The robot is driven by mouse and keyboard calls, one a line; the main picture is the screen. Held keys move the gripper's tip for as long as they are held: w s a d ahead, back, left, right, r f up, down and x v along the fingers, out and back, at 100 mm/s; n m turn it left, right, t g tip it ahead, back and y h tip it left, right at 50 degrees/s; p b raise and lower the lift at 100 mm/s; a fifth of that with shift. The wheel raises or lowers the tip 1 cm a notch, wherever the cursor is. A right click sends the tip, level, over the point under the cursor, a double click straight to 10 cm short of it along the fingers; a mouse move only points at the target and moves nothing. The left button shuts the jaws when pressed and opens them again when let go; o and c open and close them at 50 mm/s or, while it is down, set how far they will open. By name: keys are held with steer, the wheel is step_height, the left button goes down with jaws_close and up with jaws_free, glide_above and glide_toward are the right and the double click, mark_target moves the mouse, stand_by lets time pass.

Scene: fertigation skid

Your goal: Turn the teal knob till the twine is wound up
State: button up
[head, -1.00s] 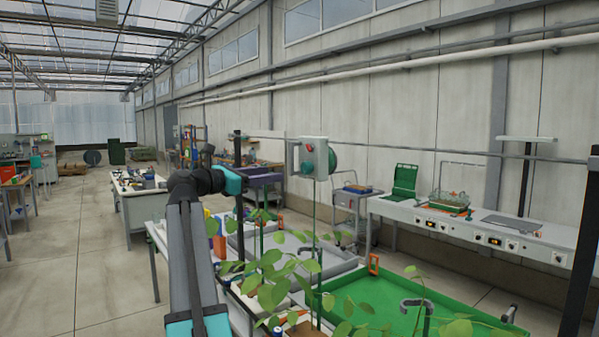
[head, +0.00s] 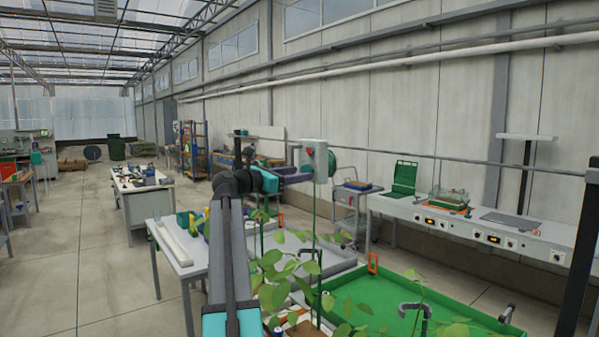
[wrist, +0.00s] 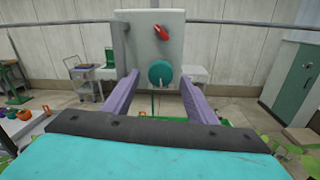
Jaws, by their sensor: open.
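The teal knob (wrist: 161,73) is a round disc low on the front of a pale grey box (wrist: 150,42). In the wrist view it shows between and beyond the two purple fingers of my gripper (wrist: 159,79), which are spread apart with a gap on each side of it. A green reel (head: 333,160) shows behind the box.
A red handle (wrist: 160,32) sits above the knob on the same box. Leafy plants (head: 280,262) and a green tray (head: 385,300) lie below and to the right. A grey workbench (head: 470,224) stands along the wall. Open floor (head: 90,260) is to the left.

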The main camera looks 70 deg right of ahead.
steer(key=shift+x, duration=1.05)
steer(key=c, duration=1.1)
steer(key=shift+o, duration=0.2)
steer(key=m+b, duration=0.6)
steer(key=m, duration=0.1)
steer(key=m+g+b, duration=0.1)
steer(key=m+b, duration=0.5)
steer(key=m, duration=0.1)
steer(key=shift+w+d+m, duration=0.15)
steer(key=shift+w+m, duration=0.05)
steer(key=shift+m, duration=0.2)
steer(key=shift+r+m+b, duration=0.2)
steer(key=shift+m+b, duration=0.75)
steer(key=shift+m, duration=0.35)
